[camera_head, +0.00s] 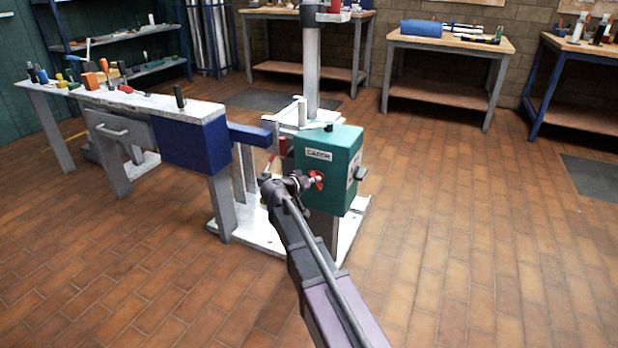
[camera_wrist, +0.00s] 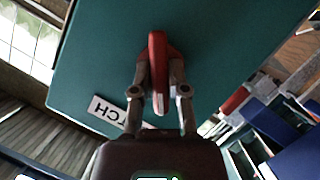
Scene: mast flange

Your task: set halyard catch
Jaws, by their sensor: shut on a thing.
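A teal box (camera_head: 328,168) with a white label reading "CATCH" (camera_head: 318,154) stands on the mast fixture in the middle of the head view. A red catch handle (camera_head: 317,178) sticks out of its front face. In the wrist view the red handle (camera_wrist: 157,62) stands out from the teal face (camera_wrist: 225,45), with part of the label (camera_wrist: 105,110) to the left. My gripper (camera_wrist: 160,85) has one finger on each side of the handle and is shut on it. The fingers hide part of the handle's sides.
A grey mast (camera_head: 311,70) rises behind the box from a white base plate (camera_head: 352,215). A workbench with a blue end (camera_head: 195,150) and loose tools stands to the left. Wooden benches (camera_head: 450,42) line the back wall. The tiled floor (camera_head: 480,230) on the right is clear.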

